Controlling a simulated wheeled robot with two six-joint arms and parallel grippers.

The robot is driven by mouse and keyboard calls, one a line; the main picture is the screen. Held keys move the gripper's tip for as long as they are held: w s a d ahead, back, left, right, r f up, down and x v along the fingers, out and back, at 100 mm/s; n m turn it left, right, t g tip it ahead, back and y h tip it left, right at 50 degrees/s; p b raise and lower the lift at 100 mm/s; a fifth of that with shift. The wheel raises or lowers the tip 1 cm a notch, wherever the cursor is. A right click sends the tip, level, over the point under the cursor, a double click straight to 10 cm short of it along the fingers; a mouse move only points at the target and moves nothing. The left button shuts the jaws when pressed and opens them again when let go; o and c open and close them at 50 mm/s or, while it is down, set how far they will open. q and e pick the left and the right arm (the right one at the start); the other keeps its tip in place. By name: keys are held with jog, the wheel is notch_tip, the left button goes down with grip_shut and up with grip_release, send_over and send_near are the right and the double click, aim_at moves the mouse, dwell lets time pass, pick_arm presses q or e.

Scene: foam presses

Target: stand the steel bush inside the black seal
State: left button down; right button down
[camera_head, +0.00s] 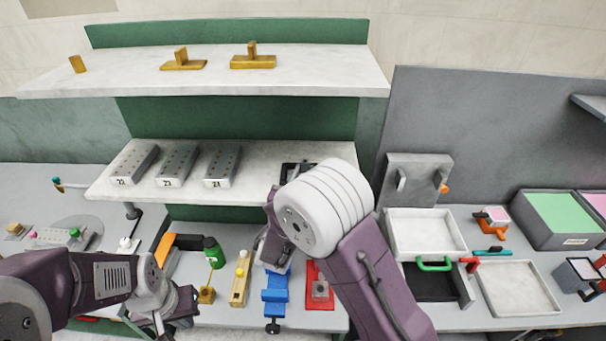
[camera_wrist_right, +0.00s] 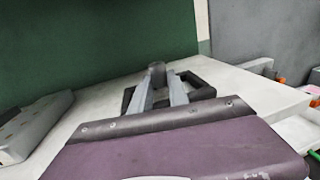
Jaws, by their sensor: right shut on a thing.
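The steel bush (camera_wrist_right: 157,70) is a small dark grey cylinder between the fingertips of my right gripper (camera_wrist_right: 157,82), which is shut on it. The black seal (camera_wrist_right: 199,84) is a black frame lying on the white middle shelf, just behind and around the fingers in the right wrist view. The bush overlaps the seal's far side there; I cannot tell whether it is inside or above it. In the head view the seal (camera_head: 286,171) is partly covered by my right arm, which hides the bush and fingertips. My left gripper (camera_head: 165,322) is low at left; its fingers are unclear.
Grey numbered blocks (camera_head: 178,166) stand left of the seal on the middle shelf (camera_head: 262,188). The upper shelf (camera_head: 215,87) overhangs behind, carrying brass pieces. Below are a blue clamp (camera_head: 275,296), a red fixture (camera_head: 321,294) and a green bottle (camera_head: 213,251). White trays (camera_head: 425,232) stand at right.

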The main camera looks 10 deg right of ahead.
jog(key=shift+f, duration=0.25)
jog(key=c, duration=1.3)
grip_release()
jog(key=shift+a, duration=0.1)
jog(key=shift+r+p, duration=0.5)
jog(key=shift+p, duration=0.05)
jog(key=shift+s+a, duration=0.1)
jog(key=shift+s, duration=0.15)
jog(key=b+v, duration=0.3)
jog(key=v, duration=0.8)
jog(key=shift+s+r+b, duration=0.2)
jog(key=shift+s+b, duration=0.05)
jog(key=shift+b, duration=0.15)
